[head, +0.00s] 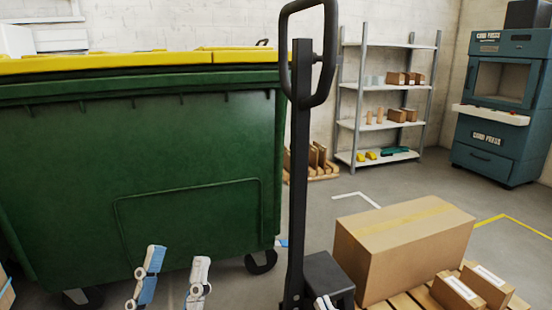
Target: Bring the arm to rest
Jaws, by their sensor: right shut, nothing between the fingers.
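My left gripper (177,262) is at the bottom of the head view, left of centre. Its two white-and-blue fingers stand wide apart with nothing between them, in front of the green bin. My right gripper (325,302) shows only as a small white tip at the bottom edge, beside the foot of the black handle post. It is shut and holds nothing visible. The rest of both arms is out of view. No roll laminator can be made out.
A green bin (65,170) with a yellow lid fills the left. A black handle post (300,170) rises in the middle. A carton (405,245) and smaller boxes sit on a pallet at right. Shelves (390,125) and a blue-green card press (500,100) stand behind open floor.

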